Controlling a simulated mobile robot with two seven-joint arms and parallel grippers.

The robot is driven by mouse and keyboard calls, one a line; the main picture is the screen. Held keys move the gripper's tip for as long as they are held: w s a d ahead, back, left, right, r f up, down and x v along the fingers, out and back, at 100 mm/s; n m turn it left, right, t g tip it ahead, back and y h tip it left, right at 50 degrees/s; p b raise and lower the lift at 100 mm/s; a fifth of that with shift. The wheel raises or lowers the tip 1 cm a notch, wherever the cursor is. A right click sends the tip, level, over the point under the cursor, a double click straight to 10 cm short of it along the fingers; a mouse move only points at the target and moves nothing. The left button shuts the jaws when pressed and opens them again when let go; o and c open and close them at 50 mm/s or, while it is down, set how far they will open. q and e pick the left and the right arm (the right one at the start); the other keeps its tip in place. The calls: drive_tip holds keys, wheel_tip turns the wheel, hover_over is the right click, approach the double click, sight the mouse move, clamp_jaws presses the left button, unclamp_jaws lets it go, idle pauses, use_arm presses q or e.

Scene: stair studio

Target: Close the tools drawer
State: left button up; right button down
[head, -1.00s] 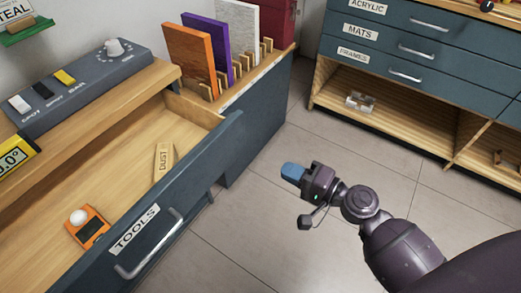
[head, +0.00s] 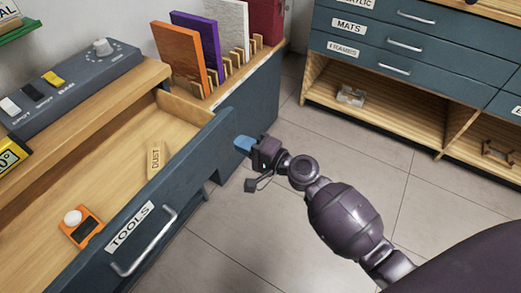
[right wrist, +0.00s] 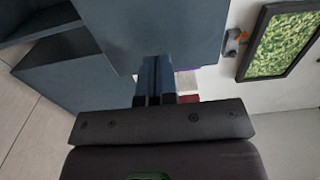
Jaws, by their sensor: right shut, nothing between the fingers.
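The tools drawer (head: 180,205) is pulled out, its blue front labelled TOOLS and fitted with a silver bar handle (head: 145,243). Inside lie a wooden block marked DUST (head: 156,158) and an orange device with a white ball (head: 81,227). My right gripper (head: 243,145) is shut and empty, its blue fingertips close to the far right end of the drawer front. In the right wrist view the shut fingers (right wrist: 155,80) point at a blue panel (right wrist: 150,30); I cannot tell whether they touch it. My left gripper is not in view.
Orange, purple, white and dark red panels stand in a wooden rack (head: 225,70) behind the drawer. A grey switch box (head: 70,80) sits on the bench. A blue cabinet (head: 400,50) with drawers and open shelves stands at the right. The tiled floor (head: 300,240) between is clear.

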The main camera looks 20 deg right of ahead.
sight(174, 121)
drive_tip(key=shift+x, duration=1.1)
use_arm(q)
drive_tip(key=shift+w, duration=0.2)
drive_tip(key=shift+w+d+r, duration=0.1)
use_arm(e)
drive_tip(key=shift+w+a, duration=0.15)
